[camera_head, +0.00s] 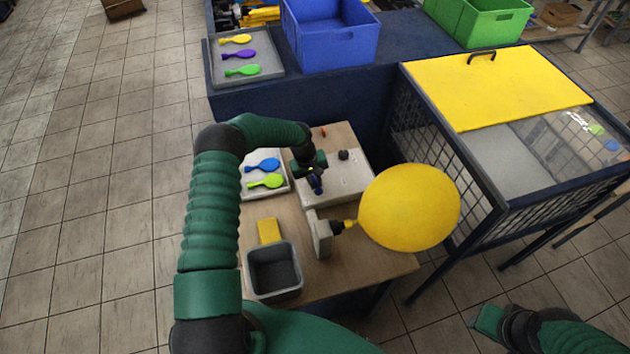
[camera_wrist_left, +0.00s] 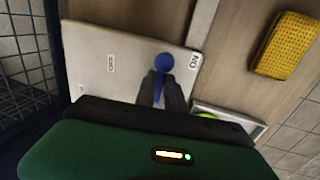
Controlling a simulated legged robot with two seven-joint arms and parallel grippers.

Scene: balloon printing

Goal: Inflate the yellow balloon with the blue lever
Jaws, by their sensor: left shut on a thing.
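The yellow balloon (camera_head: 408,207) is large, round and inflated. Its neck sits on the dark nozzle (camera_head: 338,227) at the side of a grey upright plate. My left gripper (camera_head: 316,181) reaches down over the grey machine top and is shut on the blue lever. The lever's round blue knob (camera_wrist_left: 163,62) shows between the fingertips (camera_wrist_left: 163,85) in the left wrist view, beside a label reading "ON". The lever's lower part is mostly hidden by the fingers. My right gripper (camera_head: 488,319) is at the lower right, away from the table; its fingers are not clear.
A grey tray (camera_head: 246,190) holds a blue and a green flat balloon. A yellow sponge (camera_head: 269,230) and a grey bin (camera_head: 274,271) are at the table's front left. A mesh cage with a yellow lid (camera_head: 500,85) stands right. Blue (camera_head: 330,38) and green (camera_head: 480,20) crates stand behind.

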